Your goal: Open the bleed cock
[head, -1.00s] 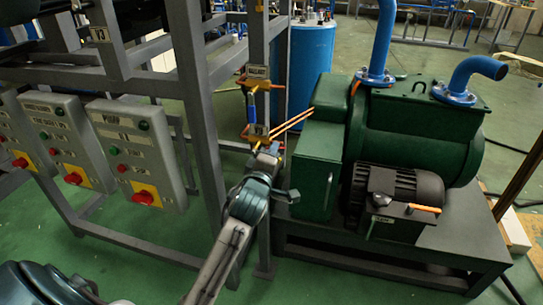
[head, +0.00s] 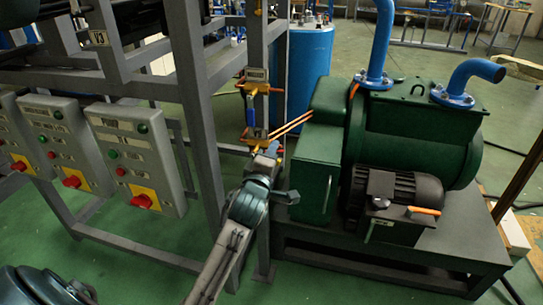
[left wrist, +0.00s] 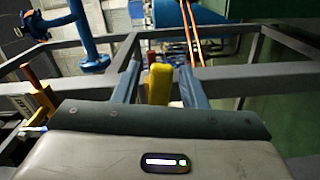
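My left gripper (head: 269,151) is at the lower end of this assembly. In the left wrist view, a yellow lever (left wrist: 158,84) stands between the two blue-grey fingers of my left gripper (left wrist: 160,72), with a gap on each side. I cannot tell for sure that this lever is the bleed cock's. My right gripper is not visible.
A green pump (head: 410,140) on a dark base stands to the right, joined by orange pipes (head: 292,126). Control boxes (head: 135,150) with red knobs hang on the left. A blue drum (head: 309,65) stands behind. Grey frame posts stand close beside my left arm.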

